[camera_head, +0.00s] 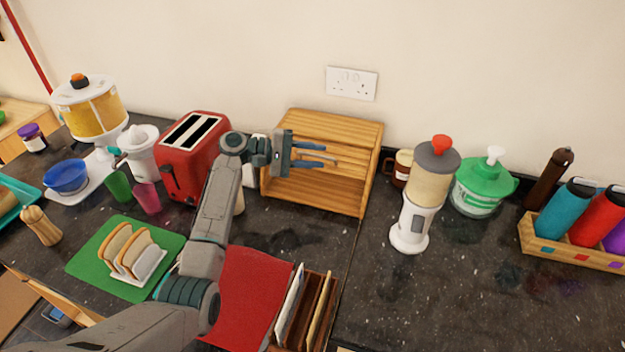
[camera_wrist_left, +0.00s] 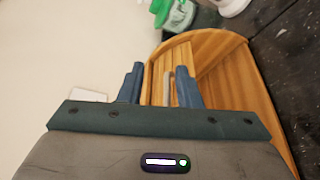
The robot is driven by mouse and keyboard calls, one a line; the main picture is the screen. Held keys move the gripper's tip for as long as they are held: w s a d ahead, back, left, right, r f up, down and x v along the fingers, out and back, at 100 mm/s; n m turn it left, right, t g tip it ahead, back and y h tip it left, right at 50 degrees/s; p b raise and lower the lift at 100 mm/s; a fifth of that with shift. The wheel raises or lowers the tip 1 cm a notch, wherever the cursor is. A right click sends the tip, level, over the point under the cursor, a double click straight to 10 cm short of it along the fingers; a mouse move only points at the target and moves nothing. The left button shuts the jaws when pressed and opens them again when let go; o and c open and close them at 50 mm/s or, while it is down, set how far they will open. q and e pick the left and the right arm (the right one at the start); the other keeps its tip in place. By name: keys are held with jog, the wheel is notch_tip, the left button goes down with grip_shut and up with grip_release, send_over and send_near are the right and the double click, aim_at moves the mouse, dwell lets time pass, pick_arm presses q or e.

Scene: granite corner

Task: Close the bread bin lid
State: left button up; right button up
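The wooden bread bin (camera_head: 372,167) stands against the wall in the middle of the head view. Its slatted lid (camera_head: 345,131) appears raised, with the front below it looking open. My left gripper (camera_head: 326,155) is at the upper front of the bin, its blue fingers apart. In the left wrist view the fingers (camera_wrist_left: 160,88) stand on either side of a pale handle (camera_wrist_left: 169,90) on the lid, with gaps showing; contact cannot be told. The bin's curved side (camera_wrist_left: 240,85) shows to their right. My right gripper is not in view.
A red toaster (camera_head: 190,150) stands left of the bin. A brown mug (camera_head: 402,168) and a grey-lidded dispenser (camera_head: 425,195) stand to its right. A red mat (camera_head: 245,290) and an upright rack (camera_head: 305,310) lie in front. Bare counter (camera_head: 310,235) lies before the bin.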

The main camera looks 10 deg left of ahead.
pick_arm(q)
jog(key=s+d+r+p, duration=0.1)
jog(key=s+p, duration=0.8)
jog(key=s, duration=0.5)
jog(key=shift+s+d+r, duration=0.25)
jog(key=shift+s, duration=0.1)
jog(key=shift+c, duration=0.4)
